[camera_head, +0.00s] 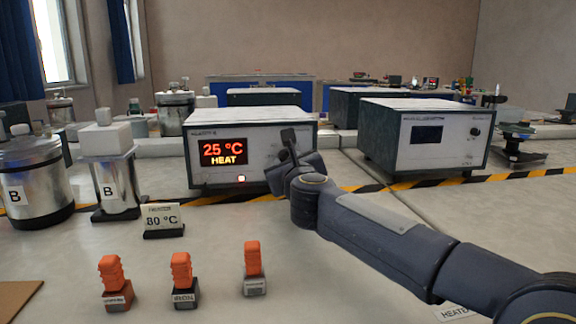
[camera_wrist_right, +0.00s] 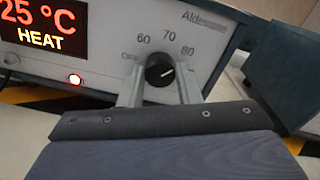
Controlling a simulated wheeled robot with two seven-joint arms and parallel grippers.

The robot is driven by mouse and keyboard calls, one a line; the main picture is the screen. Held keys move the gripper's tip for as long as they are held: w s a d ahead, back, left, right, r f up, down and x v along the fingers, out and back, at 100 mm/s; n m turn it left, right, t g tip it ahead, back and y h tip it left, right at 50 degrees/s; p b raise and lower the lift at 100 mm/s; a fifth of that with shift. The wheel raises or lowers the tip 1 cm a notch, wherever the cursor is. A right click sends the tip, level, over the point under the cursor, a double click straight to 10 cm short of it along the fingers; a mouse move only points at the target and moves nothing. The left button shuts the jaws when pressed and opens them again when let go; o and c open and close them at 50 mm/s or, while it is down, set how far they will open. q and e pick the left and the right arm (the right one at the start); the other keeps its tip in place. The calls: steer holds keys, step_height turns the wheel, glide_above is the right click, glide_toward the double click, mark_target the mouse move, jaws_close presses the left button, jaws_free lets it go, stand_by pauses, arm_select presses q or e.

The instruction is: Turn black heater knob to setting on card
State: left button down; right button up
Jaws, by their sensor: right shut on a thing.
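The heater (camera_head: 250,150) is a box whose red display reads 25 °C with HEAT below it. A small lit button (camera_head: 241,179) glows under the display. The card (camera_head: 162,220) in front of it reads 80 °C. In the right wrist view the black knob (camera_wrist_right: 160,71) sits below the marks OFF, 60, 70 and 80, its white line slanting up to the right. My right gripper (camera_wrist_right: 160,82) is shut on the knob, one finger on each side. In the head view my right wrist mostly hides the knob. My left gripper is out of view.
A second box (camera_head: 425,137) with a dark screen stands to the right. Metal vessels marked B (camera_head: 116,185) stand at left. Several orange-topped pieces (camera_head: 181,277) stand in front. Yellow-black tape (camera_head: 365,188) crosses the bench.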

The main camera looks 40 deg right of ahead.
steer(key=shift+f, duration=0.1)
stand_by(0.5)
steer(key=o, duration=1)
steer(key=p+v, duration=0.1)
steer(key=v, duration=0.6)
steer(key=shift+s+a+p, duration=0.2)
steer(key=shift+s+p, duration=0.15)
